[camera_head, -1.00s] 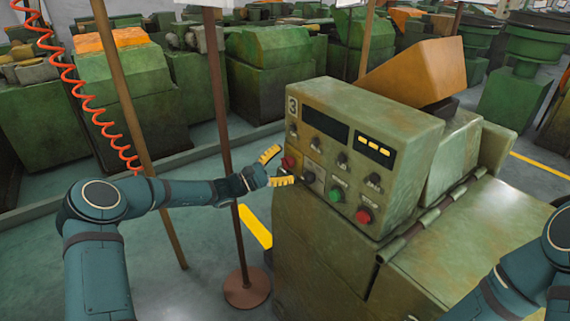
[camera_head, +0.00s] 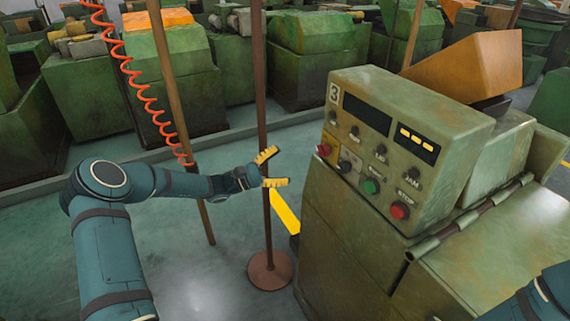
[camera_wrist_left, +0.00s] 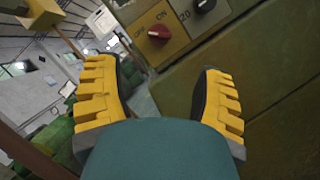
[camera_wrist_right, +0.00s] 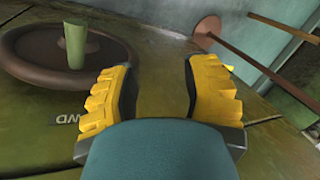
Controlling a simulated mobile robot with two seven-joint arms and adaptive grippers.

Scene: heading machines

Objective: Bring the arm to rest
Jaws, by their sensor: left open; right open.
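My left gripper (camera_head: 268,168) is open and empty, with yellow finger pads, in the air left of the control box (camera_head: 410,130) of machine 3. In the left wrist view its open fingers (camera_wrist_left: 160,100) frame the machine's side, with a red knob (camera_wrist_left: 159,34) marked OFF and ON and a black knob (camera_wrist_left: 203,5) ahead. My right arm (camera_head: 535,300) shows only in part at the lower right of the head view. In the right wrist view the right gripper (camera_wrist_right: 160,95) is open and empty.
A brown post (camera_head: 262,100) on a round base (camera_head: 270,270) stands close by my left gripper. A red coiled hose (camera_head: 140,90) hangs at the left. The right wrist view shows a dark handwheel (camera_wrist_right: 35,55). Open floor (camera_head: 190,270) lies left of the machine.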

